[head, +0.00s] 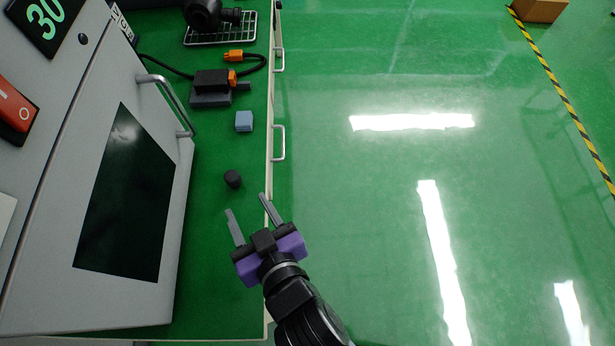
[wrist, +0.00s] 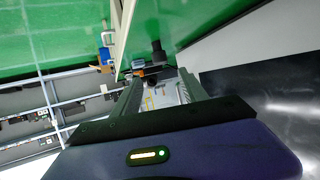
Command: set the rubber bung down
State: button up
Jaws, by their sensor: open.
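The rubber bung (head: 233,179), a small black cylinder, stands on the green bench top (head: 215,215) between the grey cabinet and the bench edge. My gripper (head: 246,203) is open, with its two grey fingers apart and nothing between them. In the head view its fingertips are just below and to the right of the bung, near the bench edge. The wrist view shows the open fingers (wrist: 160,82) too. A dark upright shape (wrist: 157,50) beyond them looks like the bung, apart from both fingers.
A blue block (head: 244,121), a black and orange connector device (head: 212,83) and a wire rack (head: 222,30) are farther up the bench. The grey cabinet (head: 185,160) with a dark window borders the left. Bare bench lies below the bung; open floor is right.

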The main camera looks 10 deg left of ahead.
jog(key=s+d+f+m+t+h, duration=0.1)
jog(key=s+d+m+h, duration=0.1)
jog(key=d, duration=0.8)
jog(key=s+d+f+m+t+h, duration=0.1)
jog(key=s+d, duration=0.1)
jog(key=d, duration=0.8)
jog(key=s+d+r+m+t+h, duration=0.1)
jog(key=s+d+r+m+h, duration=0.1)
jog(key=d, duration=0.5)
jog(key=s+d+r+m+t+h, duration=0.1)
jog(key=s+d+r+h, duration=0.3)
jog(key=s, duration=0.5)
jog(key=d+r+m, duration=0.1)
jog(key=d+r, duration=0.1)
jog(key=d, duration=0.1)
jog(key=shift+s+d+m+t, duration=0.25)
jog(key=shift+d+m+t, duration=0.05)
jog(key=shift+m, duration=0.1)
jog(key=shift+f, duration=0.1)
